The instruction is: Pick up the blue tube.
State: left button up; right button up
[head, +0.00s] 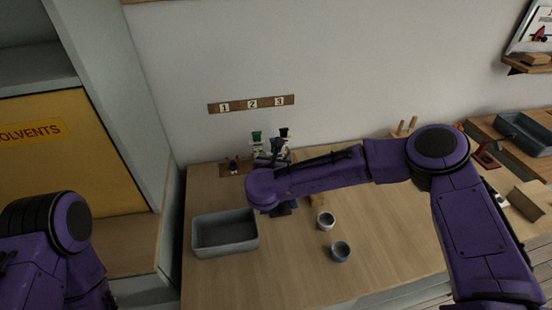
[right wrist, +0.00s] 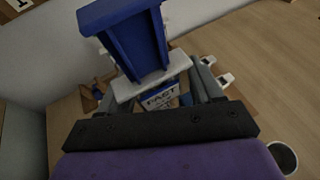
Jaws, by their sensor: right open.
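I cannot tell whether the fingers touch anything. In the head view my right gripper (head: 270,161) is at the back of the table, partly hidden by my arm, and I cannot pick out the blue tube there. My left arm shows at the left, without its gripper.
A green-topped item (head: 256,136) and a black-topped item (head: 284,132) stand close behind my right gripper. A grey bin (head: 225,250) is at the front left of the table, with two small cups (head: 326,222) (head: 340,252) to its right. A numbered strip (head: 252,104) hangs on the wall.

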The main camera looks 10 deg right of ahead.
jog(key=shift+w, duration=0.1)
jog(key=c, duration=1.1)
jog(key=shift+o, duration=0.2)
